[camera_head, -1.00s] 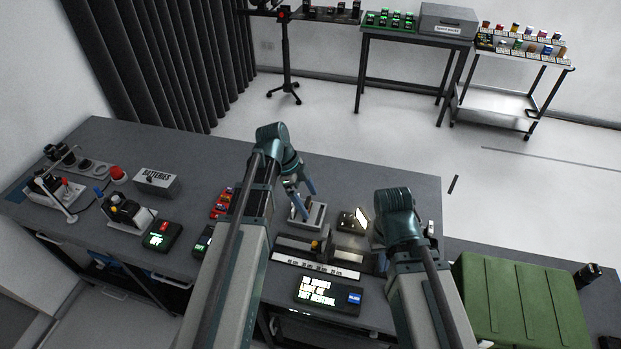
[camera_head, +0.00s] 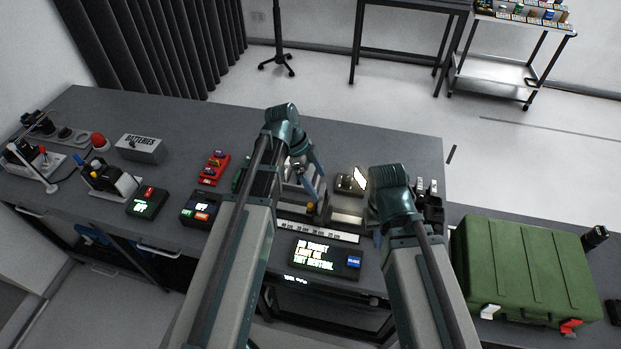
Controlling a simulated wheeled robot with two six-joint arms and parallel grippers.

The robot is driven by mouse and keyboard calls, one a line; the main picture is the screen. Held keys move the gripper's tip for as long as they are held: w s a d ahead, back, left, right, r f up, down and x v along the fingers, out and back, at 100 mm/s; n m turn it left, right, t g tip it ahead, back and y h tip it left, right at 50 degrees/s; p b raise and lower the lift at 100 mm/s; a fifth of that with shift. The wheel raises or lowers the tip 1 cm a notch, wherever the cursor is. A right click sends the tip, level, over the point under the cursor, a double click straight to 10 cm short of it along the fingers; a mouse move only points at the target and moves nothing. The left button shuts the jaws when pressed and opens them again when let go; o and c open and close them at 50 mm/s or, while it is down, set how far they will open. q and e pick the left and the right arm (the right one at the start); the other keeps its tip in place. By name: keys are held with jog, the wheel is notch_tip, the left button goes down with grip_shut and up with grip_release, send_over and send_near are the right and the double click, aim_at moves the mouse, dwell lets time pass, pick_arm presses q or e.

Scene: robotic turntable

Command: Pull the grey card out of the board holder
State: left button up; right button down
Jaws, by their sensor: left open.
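A light grey fixture, which looks like the board holder (camera_head: 291,187), stands on the table just right of my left forearm, partly hidden by it. I cannot make out the grey card in it. My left gripper (camera_head: 318,188) points down at this fixture. Its bluish fingers are open and overlap the fixture in the picture, so I cannot tell whether they touch it. My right gripper (camera_head: 379,238) is low over the table's right part, mostly hidden behind its own wrist. Its jaws cannot be made out.
A small lit screen (camera_head: 359,178) stands between my arms. A display box (camera_head: 326,257) with text lies at the front edge, with a scale strip behind it. A green case (camera_head: 525,265) is at right. Switch boxes (camera_head: 201,208) and a BATTERIES box (camera_head: 140,147) stand at left.

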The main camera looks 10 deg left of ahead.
aim_at(321, 190)
pick_arm(q)
jog(key=shift+b+x, duration=1)
jog(key=shift+x, duration=0.5)
jog(key=c, duration=1.4)
jog(key=shift+c, duration=0.2)
jog(key=shift+r, duration=0.15)
jog(key=shift+r+p, duration=2.65)
jog(key=shift+p, duration=0.15)
